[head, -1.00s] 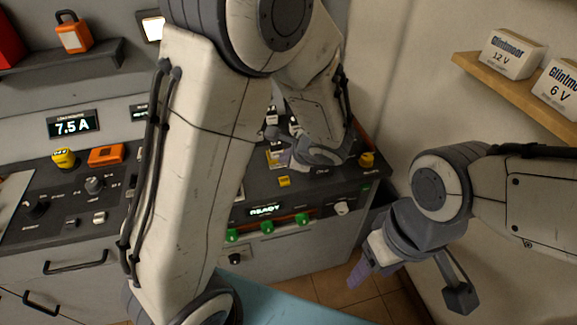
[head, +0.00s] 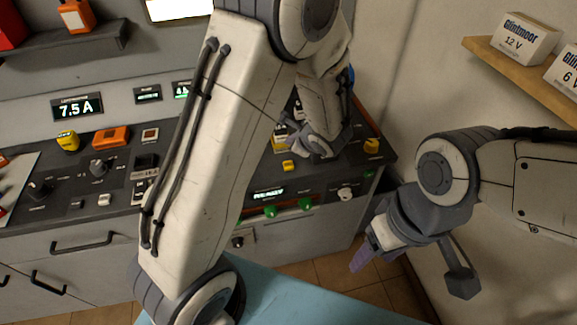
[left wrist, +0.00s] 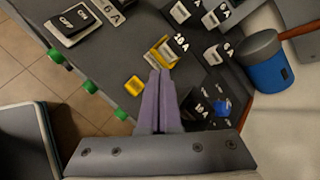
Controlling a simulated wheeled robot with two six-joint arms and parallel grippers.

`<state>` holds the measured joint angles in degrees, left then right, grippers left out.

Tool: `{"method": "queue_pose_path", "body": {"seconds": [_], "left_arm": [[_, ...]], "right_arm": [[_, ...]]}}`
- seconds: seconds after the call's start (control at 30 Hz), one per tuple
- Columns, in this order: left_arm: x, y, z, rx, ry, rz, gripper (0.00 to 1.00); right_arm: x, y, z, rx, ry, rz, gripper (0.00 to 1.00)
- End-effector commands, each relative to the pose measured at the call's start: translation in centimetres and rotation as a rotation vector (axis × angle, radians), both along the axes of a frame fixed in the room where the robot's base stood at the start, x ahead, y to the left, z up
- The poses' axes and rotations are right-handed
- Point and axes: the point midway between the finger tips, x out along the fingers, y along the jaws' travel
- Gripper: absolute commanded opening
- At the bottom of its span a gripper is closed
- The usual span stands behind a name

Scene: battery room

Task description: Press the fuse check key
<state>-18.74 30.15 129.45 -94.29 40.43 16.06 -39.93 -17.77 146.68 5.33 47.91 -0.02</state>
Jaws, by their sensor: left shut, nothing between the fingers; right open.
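A small yellow key (head: 289,165) sits near the front edge of the dark worktop; it also shows in the left wrist view (left wrist: 134,86). Its label cannot be read, so I cannot tell if it is the fuse check key. My left gripper (head: 291,143) is over the worktop, just behind the yellow key. My right gripper (head: 366,256) is open, out beyond the worktop's right end.
Several labelled fuse holders and a blue cylinder (left wrist: 268,73) stand around the left gripper. Green knobs (head: 305,205) line the worktop's front. My left arm hides the middle of the console. A shelf (head: 520,75) with boxes is at right.

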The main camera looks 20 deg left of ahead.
Motion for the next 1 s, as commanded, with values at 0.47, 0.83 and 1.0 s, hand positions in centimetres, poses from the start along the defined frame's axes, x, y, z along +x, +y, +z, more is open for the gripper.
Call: {"method": "queue_pose_path", "body": {"seconds": [0.47, 0.83, 1.0], "left_arm": [[0.0, 0.0, -6.5, 0.0, 0.0, 0.0, 0.0], [0.0, 0.0, -6.6, 0.0, 0.0, 0.0, 0.0], [0.0, 0.0, -6.6, 0.0, 0.0, 0.0, 0.0]], "right_arm": [[0.0, 0.0, -5.4, 0.0, 0.0, 0.0, 0.62], [0.0, 0.0, -5.5, 0.0, 0.0, 0.0, 0.62], [0.0, 0.0, -5.5, 0.0, 0.0, 0.0, 0.62]]}}
